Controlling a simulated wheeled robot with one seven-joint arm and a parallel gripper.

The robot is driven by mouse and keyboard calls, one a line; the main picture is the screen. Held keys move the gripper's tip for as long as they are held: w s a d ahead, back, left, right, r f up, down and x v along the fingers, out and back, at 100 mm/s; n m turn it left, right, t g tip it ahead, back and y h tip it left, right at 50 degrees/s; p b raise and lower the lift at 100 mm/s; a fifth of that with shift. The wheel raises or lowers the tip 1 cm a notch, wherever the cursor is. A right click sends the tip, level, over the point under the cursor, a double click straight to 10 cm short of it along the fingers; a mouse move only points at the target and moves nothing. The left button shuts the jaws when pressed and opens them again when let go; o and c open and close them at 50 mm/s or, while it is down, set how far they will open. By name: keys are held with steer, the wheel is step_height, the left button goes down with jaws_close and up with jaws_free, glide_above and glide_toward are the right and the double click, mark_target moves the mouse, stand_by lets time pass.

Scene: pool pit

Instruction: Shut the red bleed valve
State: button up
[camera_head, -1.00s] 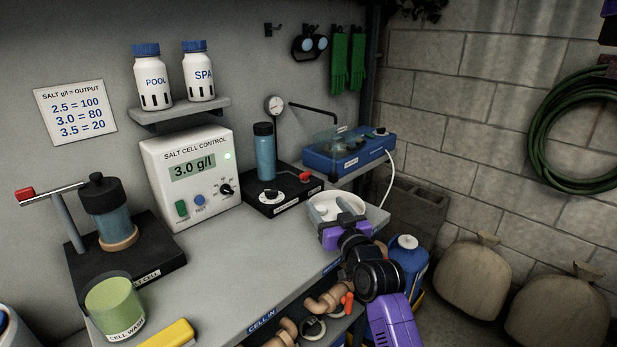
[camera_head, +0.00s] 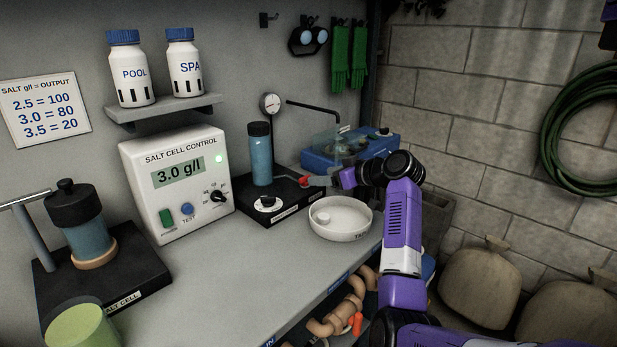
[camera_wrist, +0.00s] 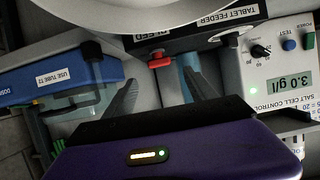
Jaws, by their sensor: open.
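The red bleed valve (camera_head: 304,181) is a small red handle at the right end of the tablet feeder's black base (camera_head: 283,205). In the wrist view the red handle (camera_wrist: 160,61) shows near a label reading BLEED, beside the blue tube (camera_wrist: 185,75). My gripper (camera_head: 322,181) is just right of the valve in the head view, its body partly in front of the blue tray unit. In the wrist view my open fingers (camera_wrist: 160,88) stand either side of the red handle's line, with nothing between them. Whether a finger touches the handle cannot be told.
A white round dish (camera_head: 341,234) sits on the bench in front of the feeder. The blue unit (camera_head: 318,160) with a clear cover stands behind my gripper. The salt cell control box (camera_head: 177,190) is to the left.

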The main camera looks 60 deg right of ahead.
mark_target(305, 177)
steer(key=x, duration=0.7)
steer(key=shift+w+d, duration=0.15)
steer(key=shift+w, duration=0.1)
steer(key=c, duration=1.4)
